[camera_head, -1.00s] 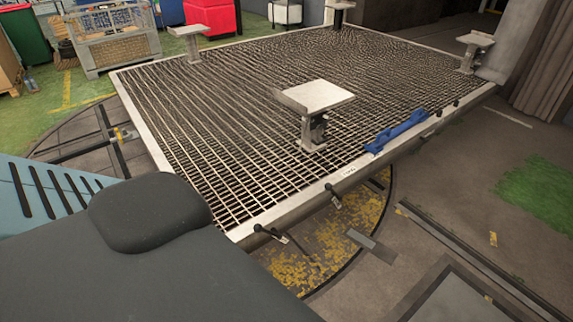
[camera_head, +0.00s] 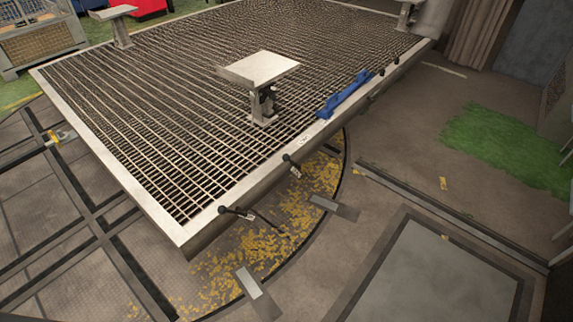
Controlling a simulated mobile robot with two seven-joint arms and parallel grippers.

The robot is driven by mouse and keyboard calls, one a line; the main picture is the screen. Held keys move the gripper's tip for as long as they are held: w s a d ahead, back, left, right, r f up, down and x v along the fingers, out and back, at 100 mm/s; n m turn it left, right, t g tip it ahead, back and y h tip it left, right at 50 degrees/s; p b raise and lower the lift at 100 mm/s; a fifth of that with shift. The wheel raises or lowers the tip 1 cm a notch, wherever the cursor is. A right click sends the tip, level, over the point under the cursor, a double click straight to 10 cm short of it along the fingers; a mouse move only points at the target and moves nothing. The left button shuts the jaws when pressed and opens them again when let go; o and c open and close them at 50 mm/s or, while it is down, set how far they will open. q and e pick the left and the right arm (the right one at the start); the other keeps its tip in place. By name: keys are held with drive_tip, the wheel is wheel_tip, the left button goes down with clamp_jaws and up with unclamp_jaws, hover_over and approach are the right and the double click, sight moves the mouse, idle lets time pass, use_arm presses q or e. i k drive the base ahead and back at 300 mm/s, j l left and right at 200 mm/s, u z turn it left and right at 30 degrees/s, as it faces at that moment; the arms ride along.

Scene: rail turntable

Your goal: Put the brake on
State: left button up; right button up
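A large turntable platform (camera_head: 105,166) with a metal grating top and pale rim fills the upper left and middle of the head view. Black-knobbed levers stick out from its front rim, one near the front corner (camera_head: 231,210) and another farther along (camera_head: 289,159). Small tags hang by them. More dark knobs sit farther along the same rim. A yellow fitting (camera_head: 53,137) shows on the floor rails at the left. I cannot tell which part is the brake. Neither of my grippers is in view.
Square-topped pedestals stand on the grating, one near the middle (camera_head: 259,68). A blue object (camera_head: 344,94) lies by the rim. Dark rails and worn yellow paint (camera_head: 255,248) mark the floor. A mesh crate (camera_head: 40,38) stands at upper left. The floor at right is mostly clear.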

sight(285, 158)
drive_tip(key=i+l, duration=0.2)
drive_tip(key=i, duration=0.2)
drive_tip(key=i+l, duration=0.2)
drive_tip(key=i, duration=0.2)
drive_tip(key=i+l, duration=0.2)
drive_tip(key=i, duration=0.2)
drive_tip(key=i+l, duration=0.2)
drive_tip(key=i, duration=0.25)
